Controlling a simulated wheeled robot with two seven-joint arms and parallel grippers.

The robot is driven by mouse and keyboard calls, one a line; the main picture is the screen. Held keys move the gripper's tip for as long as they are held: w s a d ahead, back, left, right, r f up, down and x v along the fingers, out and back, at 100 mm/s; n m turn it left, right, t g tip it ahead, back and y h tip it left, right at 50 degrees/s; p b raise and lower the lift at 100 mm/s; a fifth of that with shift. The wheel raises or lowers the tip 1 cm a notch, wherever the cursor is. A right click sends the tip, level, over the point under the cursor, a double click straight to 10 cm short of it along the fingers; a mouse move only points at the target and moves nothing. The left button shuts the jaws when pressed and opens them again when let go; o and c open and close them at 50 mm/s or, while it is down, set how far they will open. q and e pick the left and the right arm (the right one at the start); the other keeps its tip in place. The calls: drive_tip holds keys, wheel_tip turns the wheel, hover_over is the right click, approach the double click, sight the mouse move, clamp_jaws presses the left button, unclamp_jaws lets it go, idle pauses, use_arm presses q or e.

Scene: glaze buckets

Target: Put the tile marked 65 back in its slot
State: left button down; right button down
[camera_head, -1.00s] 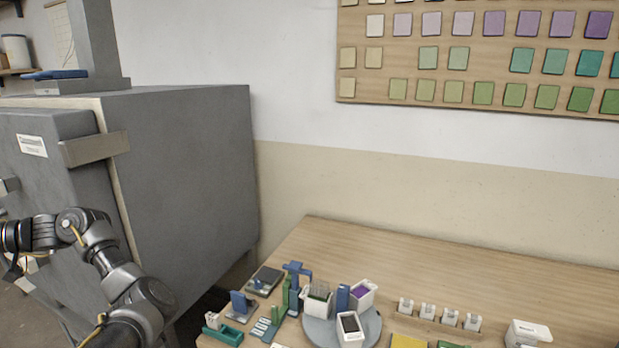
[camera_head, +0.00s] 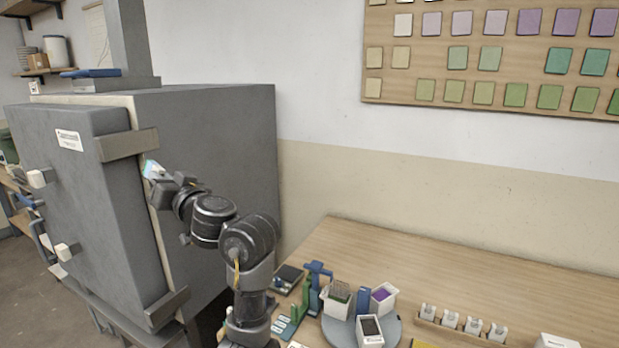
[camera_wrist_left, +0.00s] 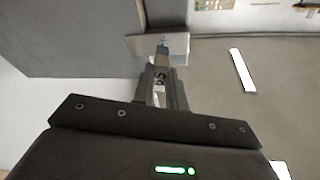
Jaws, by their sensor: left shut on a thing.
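My left gripper (camera_head: 158,180) is raised in front of the grey kiln's side, shut on a small tile (camera_head: 152,169) with a pale bluish face. In the left wrist view the tile (camera_wrist_left: 160,78) is edge-on between the fingers, with small dark marks that look like digits, perhaps 65 upside down. A wooden tile board (camera_head: 480,75) hangs on the wall at the upper right with rows of coloured tiles. Bare gaps show in its lower rows, including one (camera_head: 428,57) and another (camera_head: 524,60). Slot labels are too small to read. My right gripper is not in view.
The large grey kiln (camera_head: 210,130) stands close behind my left gripper, with a protruding bracket (camera_head: 128,145). A wooden table (camera_head: 450,270) holds a turntable (camera_head: 392,325) with glaze buckets, and a row of small white holders (camera_head: 450,319). The wall below the board is clear.

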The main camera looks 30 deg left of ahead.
use_arm(q)
drive_tip(key=w+d+f+m+t+h, duration=0.2)
drive_tip(key=d+f+m+t+h, duration=0.25)
drive_tip(key=d+f+t, duration=0.35)
drive_tip(key=w+d+f+m+t+h, duration=0.2)
drive_tip(key=d+f+m+t+h, duration=0.25)
drive_tip(key=d+f, duration=0.4)
drive_tip(key=s+d+f+m+t+h, duration=0.2)
drive_tip(key=s+d+f+h, duration=0.3)
drive_tip(key=d, duration=0.4)
drive_tip(key=s+d+f+m+t+h, duration=0.2)
drive_tip(key=s+d+f+m+h, duration=0.2)
drive_tip(key=d+f, duration=0.3)
drive_tip(key=s+d+h, duration=0.1)
drive_tip(key=d, duration=0.1)
drive_tip(key=shift+d+m+h, duration=0.3)
drive_tip(key=shift+m, duration=0.1)
drive_tip(key=shift+f, duration=0.1)
